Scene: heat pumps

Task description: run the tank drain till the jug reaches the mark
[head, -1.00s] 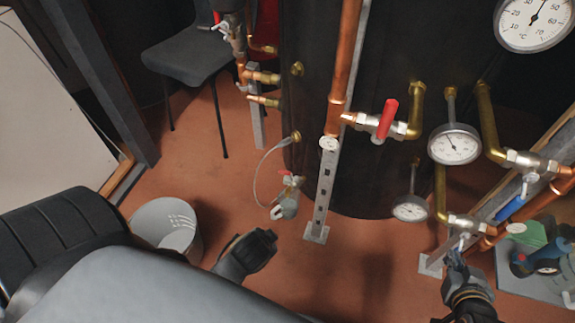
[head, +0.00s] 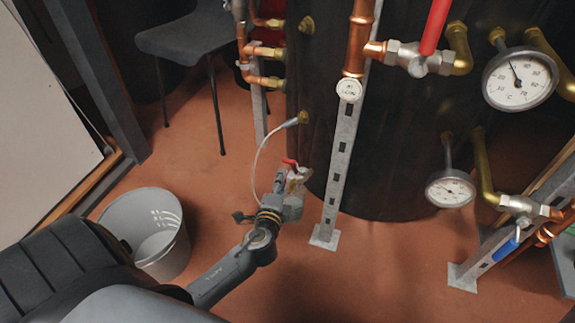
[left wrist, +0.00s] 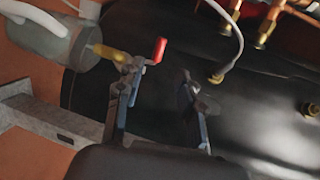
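My left gripper (head: 283,186) reaches in from lower left to the small drain tap with a red lever (head: 290,162). The jug (head: 294,208) is partly hidden behind it; its liquid level and mark cannot be made out. In the left wrist view, the two fingers of my left gripper (left wrist: 160,95) are apart with nothing visible between them. The red lever (left wrist: 160,48) stands just beyond the left finger. A grey cylinder, probably the jug (left wrist: 45,38), is at upper left. The black tank (head: 410,120) stands behind. My right gripper is not in view.
A thin pale hose (head: 259,160) runs from a brass port on the tank down towards the tap. A grey bucket (head: 147,225) stands at left on the red floor. A metal post (head: 337,180) rises just right of the gripper. A chair (head: 188,45) stands behind.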

